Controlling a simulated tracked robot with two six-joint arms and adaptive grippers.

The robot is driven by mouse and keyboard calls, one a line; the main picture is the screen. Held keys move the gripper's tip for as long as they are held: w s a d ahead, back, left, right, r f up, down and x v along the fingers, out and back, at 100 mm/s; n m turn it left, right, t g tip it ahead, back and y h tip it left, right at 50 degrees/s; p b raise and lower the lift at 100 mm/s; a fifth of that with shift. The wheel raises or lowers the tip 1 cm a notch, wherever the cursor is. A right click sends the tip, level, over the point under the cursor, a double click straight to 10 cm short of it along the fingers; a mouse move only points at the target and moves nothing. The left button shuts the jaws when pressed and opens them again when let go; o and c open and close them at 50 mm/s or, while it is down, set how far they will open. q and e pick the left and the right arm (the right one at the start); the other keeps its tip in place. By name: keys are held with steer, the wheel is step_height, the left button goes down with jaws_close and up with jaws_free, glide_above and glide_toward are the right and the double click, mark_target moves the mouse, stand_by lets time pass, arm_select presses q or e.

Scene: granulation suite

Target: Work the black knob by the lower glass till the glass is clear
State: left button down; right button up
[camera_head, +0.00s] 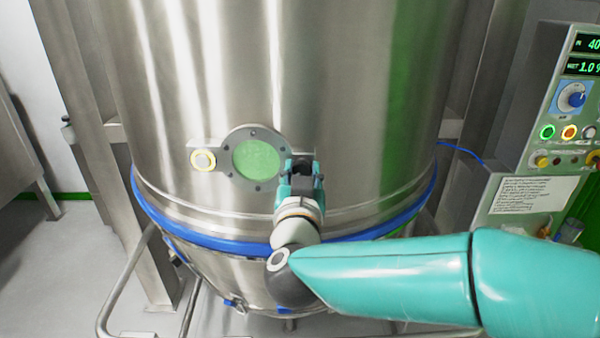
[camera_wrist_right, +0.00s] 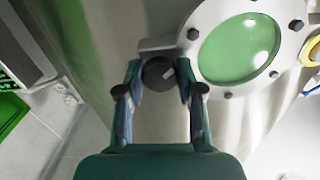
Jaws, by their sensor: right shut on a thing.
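The lower glass (camera_head: 257,160) is a round green-tinted window in a bolted steel flange on the vessel. In the right wrist view the glass (camera_wrist_right: 238,50) looks pale green with a bright reflection; I cannot tell how clear it is. The black knob (camera_wrist_right: 158,73) with a light pointer mark sits beside the flange. My right gripper (camera_head: 302,168) is at the right side of the flange. In the right wrist view its two fingers (camera_wrist_right: 160,82) are closed around the knob, one on each side. In the head view the gripper mostly hides the knob. My left gripper is out of view.
A yellow-ringed round fitting (camera_head: 203,160) sits left of the glass. A blue band (camera_head: 225,243) circles the steel vessel (camera_head: 300,80) below. A control panel (camera_head: 570,110) with a blue dial and lit buttons stands at the right. A steel tube rail (camera_head: 122,285) runs at lower left.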

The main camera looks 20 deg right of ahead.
steer(key=shift+f+m+b, duration=0.15)
steer(key=shift+m+b, duration=1.15)
steer(key=shift+m, duration=0.1)
steer(key=m+b, duration=0.3)
steer(key=shift+m, duration=0.3)
steer(key=m+b, duration=0.3)
steer(key=m, duration=0.1)
steer(key=m+b, duration=0.3)
steer(key=m, duration=0.1)
steer(key=shift+m, duration=0.3)
steer(key=o, duration=1.2)
steer(key=shift+c, duration=0.2)
